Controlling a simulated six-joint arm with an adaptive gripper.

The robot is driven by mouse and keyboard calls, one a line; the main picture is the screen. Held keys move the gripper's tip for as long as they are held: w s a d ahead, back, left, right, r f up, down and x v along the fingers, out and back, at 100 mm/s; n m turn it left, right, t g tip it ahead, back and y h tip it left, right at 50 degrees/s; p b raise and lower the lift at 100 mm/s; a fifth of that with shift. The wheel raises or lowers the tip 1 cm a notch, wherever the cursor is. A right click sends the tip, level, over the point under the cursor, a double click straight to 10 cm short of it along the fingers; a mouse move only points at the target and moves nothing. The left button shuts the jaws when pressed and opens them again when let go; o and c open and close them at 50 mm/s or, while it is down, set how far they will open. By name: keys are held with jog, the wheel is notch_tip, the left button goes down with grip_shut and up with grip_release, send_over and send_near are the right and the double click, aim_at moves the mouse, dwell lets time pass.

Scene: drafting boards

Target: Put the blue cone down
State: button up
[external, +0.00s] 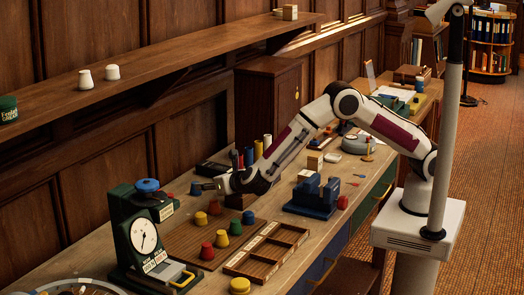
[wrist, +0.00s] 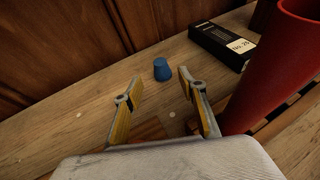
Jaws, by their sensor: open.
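A small blue cone (wrist: 161,69) stands upright on the bench top in the wrist view, beyond my fingertips and roughly in line with the gap between them. In the external view this blue cone (external: 196,188) shows just left of my gripper (external: 208,186). My gripper (wrist: 155,88) is open, with its two yellow-padded fingers spread apart and nothing between them. The cone appears clear of both fingers.
A compartment tray (external: 236,268), a green dial gauge (external: 142,236) and a blue block (external: 315,197) are nearby. A red cylinder (wrist: 283,65) rises close to my right finger; a black box (wrist: 216,45) lies behind.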

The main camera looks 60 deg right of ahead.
jog(key=shift+v, duration=1.1)
jog(key=shift+w+r, duration=0.3)
jog(key=shift+r, duration=0.25)
notch_tip(320, 180, up, 14)
jog(key=w+d+n+t+y, duration=0.1)
jog(key=w+d+n+y, duration=0.3)
jog(key=n, duration=0.6)
jog(key=s+d+r+n+g+y, duration=0.1)
jog(key=s+d+r+n+y, duration=0.4)
jog(key=s+r+n, duration=0.55)
jog(key=s+d+f+n+g+h, duration=0.1)
jog(key=s+d+f+n+g, duration=0.1)
jog(key=s+d+n, duration=0.4)
jog(key=s+d+f+n+g+h, duration=0.1)
jog(key=s+d+f+n, duration=0.4)
jog(key=s, duration=1.2)
jog(key=s+d+f+n+g+h, duration=0.2)
jog(key=s+d+f+n+g, duration=0.1)
jog(key=s+d+n, duration=0.6)
jog(key=s+d+g, duration=0.1)
jog(key=s+d, duration=0.1)
jog(key=s, duration=0.1)
jog(key=shift+d+f, duration=0.25)
jog(key=shift+f, duration=0.05)
